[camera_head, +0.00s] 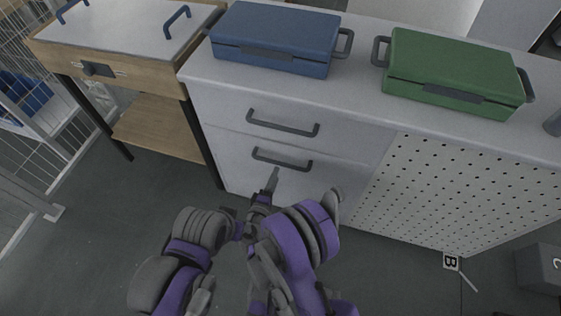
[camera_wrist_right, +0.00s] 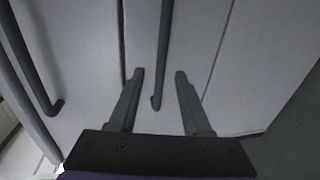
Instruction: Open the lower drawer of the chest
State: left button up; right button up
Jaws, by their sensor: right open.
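The white chest (camera_head: 320,185) has two closed drawers on its left part. The upper drawer (camera_head: 220,105) has a dark bar handle (camera_head: 283,124). The lower drawer (camera_head: 225,143) has a similar handle (camera_head: 282,161), which also shows in the right wrist view (camera_wrist_right: 164,50). My right gripper (camera_head: 271,179) is at the lower handle in the head view. In the wrist view its fingers (camera_wrist_right: 160,75) are apart, one on each side of the handle's end; contact cannot be told. I cannot make out my left gripper.
A blue case (camera_head: 275,35) and a green case (camera_head: 455,65) sit on the chest's top. A perforated panel (camera_head: 425,190) is right of the drawers. A wooden table (camera_head: 155,80) stands at the left, and a grey box (camera_head: 540,268) is at the lower right.

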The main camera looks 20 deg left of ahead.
aim_at(281, 163)
jog(key=w, duration=0.2)
jog(key=w+f, duration=0.1)
jog(key=w, duration=0.4)
jog(key=shift+w+d+f+b, duration=0.1)
jog(key=shift+w+f+b, duration=0.1)
jog(key=shift+f+b, duration=0.15)
grip_shut()
dwell(1.0)
